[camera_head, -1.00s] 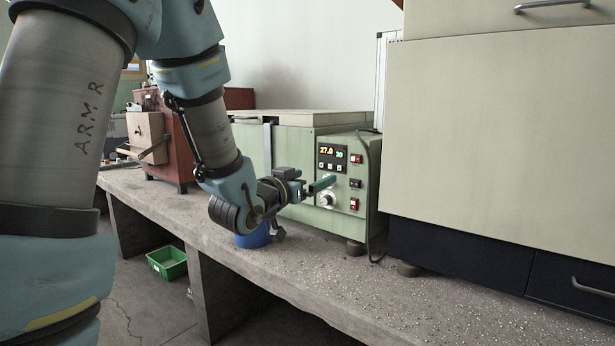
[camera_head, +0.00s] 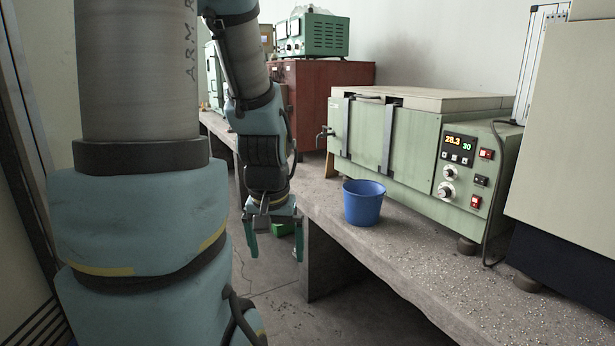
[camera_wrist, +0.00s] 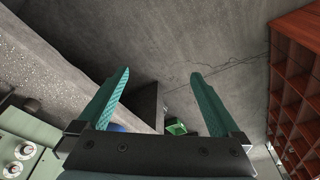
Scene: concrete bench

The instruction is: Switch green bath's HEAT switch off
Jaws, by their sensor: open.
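The green bath (camera_head: 380,140) stands on the concrete bench with its lid shut. Its control panel (camera_head: 466,170) faces forward at the right end, with a lit display (camera_head: 459,143) reading about 28.3 and 30. Below it are two round knobs. A column on the panel's right holds an upper red switch (camera_head: 486,154), a black switch (camera_head: 480,181) and a lower red switch (camera_head: 475,201). Their labels and rocker positions are too small to read. My gripper (camera_head: 275,245) points down, open and empty, in front of the bench edge, well left of the panel. Its fingers (camera_wrist: 160,103) show apart in the wrist view.
A blue bucket (camera_head: 363,203) stands on the bench before the bath. A tap (camera_head: 324,134) juts from the bath's left end. A green crate (camera_head: 283,230) lies on the floor behind my gripper. A pale cabinet (camera_head: 565,140) stands right of the panel.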

